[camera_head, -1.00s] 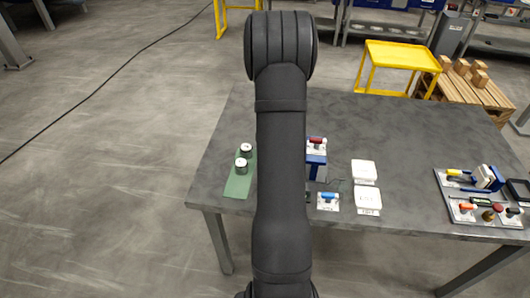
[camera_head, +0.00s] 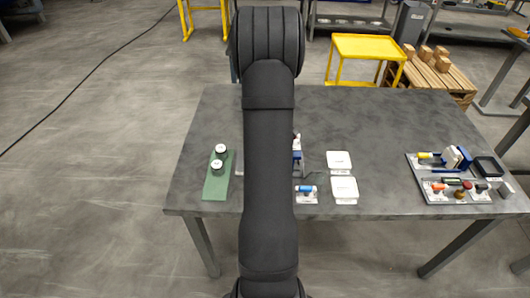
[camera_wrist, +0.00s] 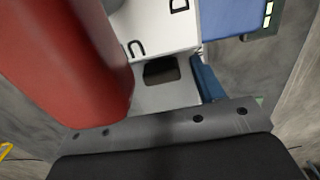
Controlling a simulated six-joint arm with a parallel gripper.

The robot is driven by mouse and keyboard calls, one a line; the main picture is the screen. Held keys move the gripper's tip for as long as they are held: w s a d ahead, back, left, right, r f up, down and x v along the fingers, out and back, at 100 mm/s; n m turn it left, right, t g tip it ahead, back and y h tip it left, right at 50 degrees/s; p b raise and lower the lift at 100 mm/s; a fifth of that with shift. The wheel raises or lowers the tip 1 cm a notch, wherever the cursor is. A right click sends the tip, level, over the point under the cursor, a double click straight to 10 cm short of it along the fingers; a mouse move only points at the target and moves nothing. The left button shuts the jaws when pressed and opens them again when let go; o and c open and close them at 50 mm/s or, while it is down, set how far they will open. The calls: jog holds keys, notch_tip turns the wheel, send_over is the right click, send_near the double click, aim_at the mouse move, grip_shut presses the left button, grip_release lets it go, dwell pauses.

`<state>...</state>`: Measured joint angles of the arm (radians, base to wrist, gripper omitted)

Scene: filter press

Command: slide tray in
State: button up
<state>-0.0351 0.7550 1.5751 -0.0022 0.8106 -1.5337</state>
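In the head view my arm covers most of the blue press (camera_head: 297,158); only slivers of its blue body and a red knob (camera_head: 296,140) show. In the wrist view my gripper (camera_wrist: 165,125) appears as a dark bar with bolts along the bottom. A large red handle (camera_wrist: 65,60) is very close on the left. The fingertips cannot be made out. I cannot identify the tray with certainty.
A green mat (camera_head: 216,188) with two small cylinders lies left of my arm. A blue-handled piece (camera_head: 306,190) and two white plates (camera_head: 340,160) lie to the right. A grey board (camera_head: 452,192) with several coloured parts is at far right. The table's back is clear.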

jog(key=shift+r, duration=0.15)
notch_tip(320, 180, up, 17)
dwell(0.5)
notch_tip(320, 180, down, 17)
jog(key=shift+a+f, duration=0.1)
jog(key=shift+a, duration=0.2)
dwell(0.5)
dwell(0.3)
